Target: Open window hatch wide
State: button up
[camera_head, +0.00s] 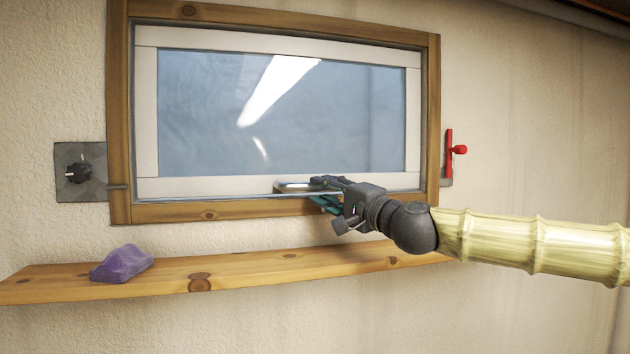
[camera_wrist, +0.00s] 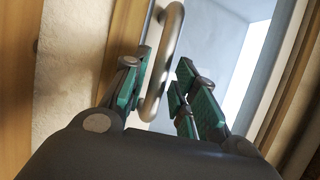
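The window hatch (camera_head: 278,186) has a white frame around a blue-grey pane (camera_head: 330,120) and sits within a wooden surround (camera_head: 119,120). It looks shut or nearly so; I cannot tell whether there is a small gap. A metal bar handle (camera_head: 293,187) is on its bottom rail. My gripper (camera_head: 322,188) is at the right end of this handle. In the wrist view, the teal fingers of my gripper (camera_wrist: 164,68) are apart, with the rounded handle (camera_wrist: 170,45) between them, nearer the left finger. Contact is unclear.
A wooden shelf (camera_head: 240,272) runs below the window, with a purple rock-like lump (camera_head: 122,263) at its left. A grey plate with a black knob (camera_head: 79,172) is left of the surround. A red lever (camera_head: 450,153) is on the right. The wall elsewhere is bare.

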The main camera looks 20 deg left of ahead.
aim_at(318, 188)
jog(key=shift+p+x, duration=0.4)
jog(key=shift+x, duration=1.5)
jog(key=shift+s, duration=0.1)
grip_shut()
